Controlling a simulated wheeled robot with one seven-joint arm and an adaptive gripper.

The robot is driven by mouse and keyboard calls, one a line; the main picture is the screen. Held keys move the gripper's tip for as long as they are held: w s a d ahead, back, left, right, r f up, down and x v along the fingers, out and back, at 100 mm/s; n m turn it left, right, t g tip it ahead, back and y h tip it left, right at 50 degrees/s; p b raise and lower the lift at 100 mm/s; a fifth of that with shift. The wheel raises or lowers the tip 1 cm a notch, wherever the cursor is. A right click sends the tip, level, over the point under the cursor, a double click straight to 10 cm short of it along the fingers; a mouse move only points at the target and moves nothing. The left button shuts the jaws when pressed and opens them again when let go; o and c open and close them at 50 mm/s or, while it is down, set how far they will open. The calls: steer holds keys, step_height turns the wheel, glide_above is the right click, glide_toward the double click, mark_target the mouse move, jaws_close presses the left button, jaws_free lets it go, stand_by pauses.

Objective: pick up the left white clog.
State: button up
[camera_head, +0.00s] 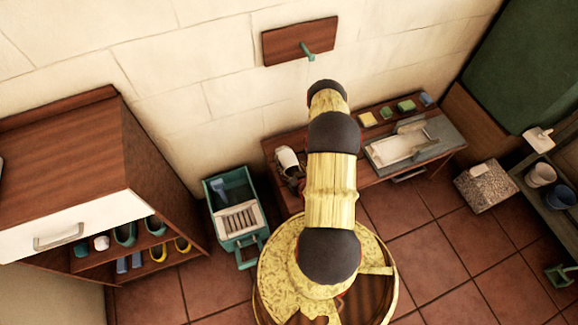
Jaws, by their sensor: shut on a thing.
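A white clog (287,158) shows just left of my arm, by the left end of the low wooden washbasin bench. My gripper (293,177) is partly in view right below and against it, with the rest hidden behind my arm. The gripper is shut on the white clog. Whether the clog touches the bench top is hard to tell from this angle.
A green crate (212,200) with a slatted piece stands left of the bench. The basin (402,147) is on the bench (380,181). A wooden cabinet (60,150) with several shoes is at left. A stone block (487,190) and shelf are at right.

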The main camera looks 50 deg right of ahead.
steer(key=shift+c, duration=0.7)
steer(key=shift+r, duration=0.1)
